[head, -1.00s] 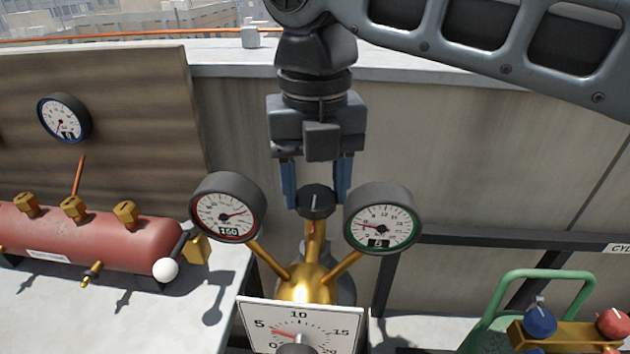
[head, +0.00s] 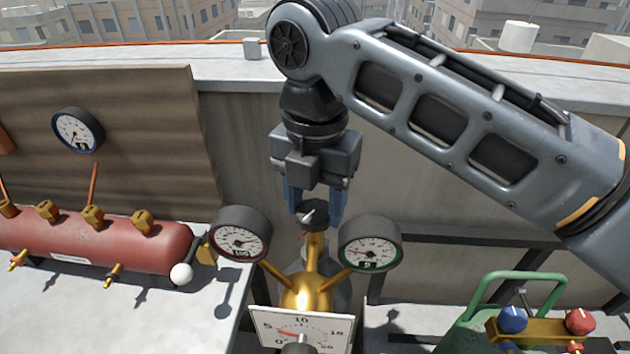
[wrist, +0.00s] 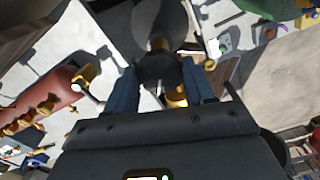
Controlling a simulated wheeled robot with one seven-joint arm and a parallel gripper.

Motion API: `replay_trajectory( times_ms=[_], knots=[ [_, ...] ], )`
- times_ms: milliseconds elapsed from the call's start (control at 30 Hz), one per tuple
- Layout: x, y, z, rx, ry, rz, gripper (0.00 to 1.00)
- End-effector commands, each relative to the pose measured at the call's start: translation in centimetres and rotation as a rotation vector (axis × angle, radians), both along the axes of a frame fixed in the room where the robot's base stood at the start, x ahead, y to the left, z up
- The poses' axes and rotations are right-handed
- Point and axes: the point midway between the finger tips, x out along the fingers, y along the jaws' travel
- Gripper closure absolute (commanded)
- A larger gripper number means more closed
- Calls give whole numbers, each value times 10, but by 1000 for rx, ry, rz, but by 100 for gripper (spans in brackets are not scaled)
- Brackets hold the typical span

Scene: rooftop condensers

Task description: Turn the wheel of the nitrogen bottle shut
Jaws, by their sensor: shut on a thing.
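The black wheel (head: 312,214), with a white mark, sits on top of the brass fitting (head: 306,289) of the nitrogen bottle (head: 342,290). My gripper (head: 315,217) comes down from above, its two blue fingers shut on opposite sides of the wheel. The white mark slants up to the right. In the wrist view the dark round wheel (wrist: 158,74) lies between the fingers. The bottle's grey body is mostly hidden behind the fitting and the white dial plate (head: 303,330).
A red tank (head: 110,243) with brass valves lies at left. A green-handled unit (head: 515,280) with blue and red knobs stands at lower right.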

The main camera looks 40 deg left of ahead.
Motion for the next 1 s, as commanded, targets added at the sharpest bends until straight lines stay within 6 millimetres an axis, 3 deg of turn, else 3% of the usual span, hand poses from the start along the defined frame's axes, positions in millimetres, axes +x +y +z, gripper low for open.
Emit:
replay_trajectory(
  times_ms=[1000],
  knots=[
    [-1,-2,2,-1,1,-965,77]
  ],
)
